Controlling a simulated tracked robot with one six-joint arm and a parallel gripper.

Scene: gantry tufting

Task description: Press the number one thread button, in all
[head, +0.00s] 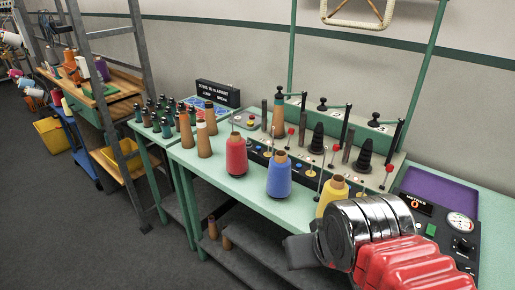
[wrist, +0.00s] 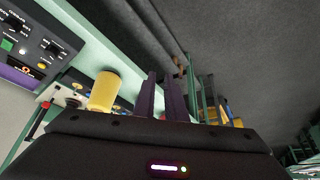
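My gripper (wrist: 160,76) shows in the wrist view as two dark fingers close together, with what looks like a narrow gap and nothing seen between them. In the head view my red and chrome arm covers the lower right. The machine's black front strip (head: 290,172) carries a row of small knobs or buttons behind the thread cones. I cannot read which is number one. A green button (head: 431,230) is on the control panel at right, and it also shows in the wrist view (wrist: 7,44). My gripper is apart from these controls.
A red cone (head: 236,155), a blue cone (head: 279,176) and a yellow cone (head: 334,191) stand along the green bench (head: 215,180). The yellow cone (wrist: 103,92) is near my gripper in the wrist view. Thin posts and red-tipped levers rise behind.

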